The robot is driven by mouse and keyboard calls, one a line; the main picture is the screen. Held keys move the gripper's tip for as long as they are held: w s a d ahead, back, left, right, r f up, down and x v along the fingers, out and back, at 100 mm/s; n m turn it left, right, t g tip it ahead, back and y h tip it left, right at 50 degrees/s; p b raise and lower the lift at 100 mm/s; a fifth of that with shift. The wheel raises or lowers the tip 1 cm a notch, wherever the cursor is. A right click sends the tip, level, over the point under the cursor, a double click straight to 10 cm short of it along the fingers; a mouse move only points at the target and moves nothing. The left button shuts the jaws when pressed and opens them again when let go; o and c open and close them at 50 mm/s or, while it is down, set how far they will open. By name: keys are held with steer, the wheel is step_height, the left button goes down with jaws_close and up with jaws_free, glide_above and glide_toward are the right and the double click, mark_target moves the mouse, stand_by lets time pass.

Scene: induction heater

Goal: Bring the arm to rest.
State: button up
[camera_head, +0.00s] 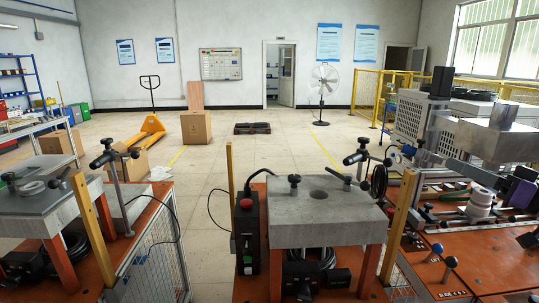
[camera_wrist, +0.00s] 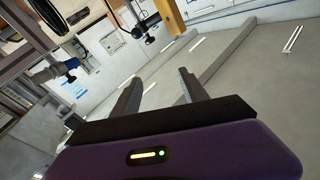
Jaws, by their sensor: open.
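My gripper (camera_wrist: 160,74) shows in the wrist view, with its two dark fingers spread apart and nothing between them. Its purple body (camera_wrist: 175,155) fills the bottom of that view and carries a small lit yellow strip and a green light. The fingers touch nothing that I can see.
A grey heater block (camera_head: 325,215) on an orange-topped bench stands front centre, beside a black control box (camera_head: 246,235) with a red button. A similar bench (camera_head: 45,185) stands left. Crowded equipment (camera_head: 480,205) fills the right. The floor (camera_head: 225,175) behind is mostly clear.

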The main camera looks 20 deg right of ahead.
step_height(320, 180, down, 13)
steer(key=w+m+h, duration=0.1)
steer(key=m+h, duration=0.6)
steer(key=h, duration=0.2)
steer(key=s+a+f+m+g+h, duration=0.25)
steer(key=s+a+f+h, duration=0.2)
steer(key=a+f, duration=0.4)
steer(key=s+a+f+n+y, duration=0.2)
steer(key=s+a+n, duration=0.1)
steer(key=s+a, duration=0.6)
steer(key=s+a+f+n+g+y, duration=0.1)
steer(key=s+a+f+n+y, duration=0.2)
steer(key=s+a, duration=0.7)
steer(key=s+a+f+n+y, duration=0.3)
steer(key=s+a, duration=0.7)
steer(key=s, duration=0.2)
steer(key=shift+f, duration=0.15)
